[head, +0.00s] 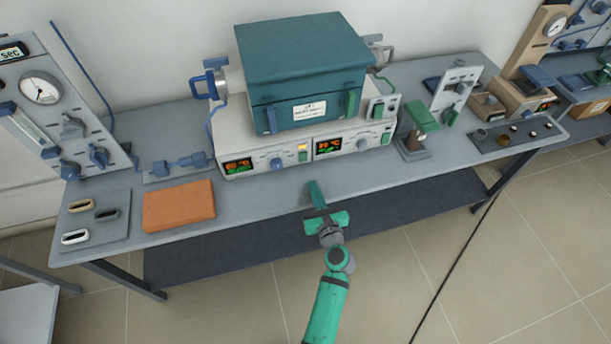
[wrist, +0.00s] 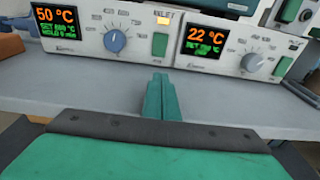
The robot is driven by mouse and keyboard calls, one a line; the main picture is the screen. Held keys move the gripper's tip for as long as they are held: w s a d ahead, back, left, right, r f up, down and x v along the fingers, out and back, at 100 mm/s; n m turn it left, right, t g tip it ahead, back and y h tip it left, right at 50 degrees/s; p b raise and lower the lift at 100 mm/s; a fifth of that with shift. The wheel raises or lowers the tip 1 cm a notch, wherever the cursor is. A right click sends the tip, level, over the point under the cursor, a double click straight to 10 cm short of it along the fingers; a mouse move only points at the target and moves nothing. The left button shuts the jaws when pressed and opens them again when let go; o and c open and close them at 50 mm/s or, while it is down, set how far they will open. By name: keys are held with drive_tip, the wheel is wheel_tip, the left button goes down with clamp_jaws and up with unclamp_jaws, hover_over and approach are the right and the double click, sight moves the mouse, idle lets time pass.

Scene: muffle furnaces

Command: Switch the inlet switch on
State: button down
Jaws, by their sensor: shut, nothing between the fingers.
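The green inlet switch (wrist: 159,44) is a small upright rocker on the left control panel, under a small yellow-orange lamp and an "INLET" label. It also shows in the head view (head: 303,157). I cannot tell its on or off position. My gripper (head: 316,188) is shut and empty, over the front edge of the bench and below the panel. In the wrist view the closed green fingertips (wrist: 160,82) point at the panel, just below the switch, with a gap of bench top between.
The left panel has a 50 °C display (wrist: 56,27) and a blue knob (wrist: 115,41). The right panel has a 22 °C display (wrist: 204,40), a knob (wrist: 252,62) and another green switch (wrist: 283,66). An orange block (head: 178,206) lies on the bench at left. The bench before the panels is clear.

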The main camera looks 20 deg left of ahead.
drive_tip(key=s+d, duration=0.2)
drive_tip(key=s, duration=0.3)
drive_tip(key=shift+d+f, duration=0.35)
drive_tip(key=shift+d, duration=0.05)
drive_tip(key=shift+s+d, duration=0.1)
